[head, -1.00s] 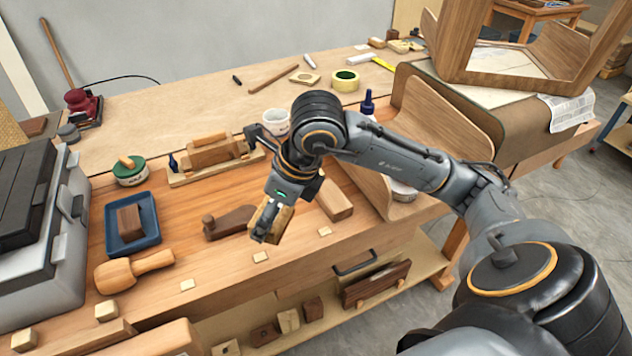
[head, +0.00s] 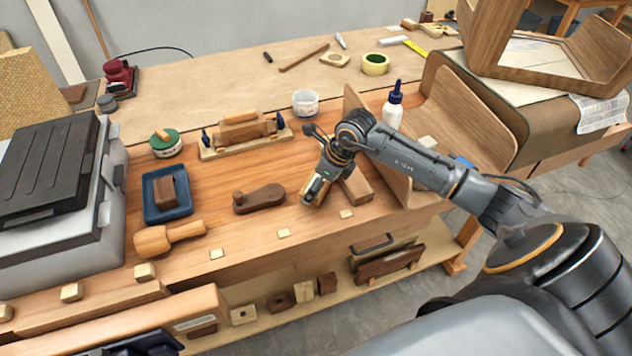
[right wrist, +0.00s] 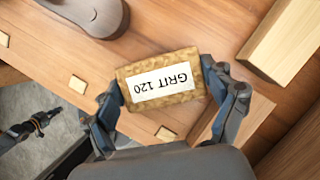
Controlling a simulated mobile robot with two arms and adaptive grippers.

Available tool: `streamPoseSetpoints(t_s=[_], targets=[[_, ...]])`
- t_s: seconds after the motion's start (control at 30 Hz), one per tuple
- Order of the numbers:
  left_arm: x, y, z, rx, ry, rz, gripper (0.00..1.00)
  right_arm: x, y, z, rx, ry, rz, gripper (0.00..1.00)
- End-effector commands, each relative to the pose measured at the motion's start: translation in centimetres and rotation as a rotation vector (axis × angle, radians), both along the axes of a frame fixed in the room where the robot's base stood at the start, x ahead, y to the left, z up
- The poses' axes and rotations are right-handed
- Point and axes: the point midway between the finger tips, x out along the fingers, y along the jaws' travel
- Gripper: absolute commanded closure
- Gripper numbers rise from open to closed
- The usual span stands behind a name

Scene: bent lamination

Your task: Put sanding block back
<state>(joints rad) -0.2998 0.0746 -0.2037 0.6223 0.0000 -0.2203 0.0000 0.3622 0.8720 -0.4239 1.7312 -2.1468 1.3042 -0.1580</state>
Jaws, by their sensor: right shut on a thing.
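The sanding block (right wrist: 161,82) is a tan, cork-like block with a white label reading "GRIT 120". My right gripper (right wrist: 160,98) is shut on it, one finger at each short end. In the head view the right gripper (head: 311,199) is over the front part of the bench, between the dark plane-like tool (head: 262,199) and a pale wooden block (head: 356,188). The sanding block is small there and partly hidden by the gripper. A dark, gripper-like part, probably my left gripper (right wrist: 38,124), shows small at the left of the right wrist view; its jaws are unclear.
A blue tray (head: 150,216) holding a brown block stands left, near a wooden mallet (head: 168,237). A bent wood panel (head: 470,125) and glue bottle (head: 393,105) stand right. Small pale squares (head: 284,233) line the front edge. Bare bench lies between mallet and plane-like tool.

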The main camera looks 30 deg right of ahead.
Motion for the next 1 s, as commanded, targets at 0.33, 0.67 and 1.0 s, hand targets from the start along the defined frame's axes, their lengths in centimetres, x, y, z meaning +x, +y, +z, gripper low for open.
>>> streamPoseSetpoints(t_s=[0.33, 0.67, 1.0], targets=[[0.0, 0.3, 0.6, 0.004, -0.001, 0.001, 1.00, 0.1, -0.1, -0.9, -0.001, -0.003, -0.001, 0.45], [0.0, 0.6, 0.3, 0.008, 0.000, 0.004, 1.00, 0.1, 0.0, -1.2, -0.001, -0.003, -0.001, 0.00], [-0.1, 0.6, 0.7, 0.008, 0.001, 0.004, 1.00, 0.1, 0.0, -0.8, -0.001, -0.003, -0.001, 0.00]])
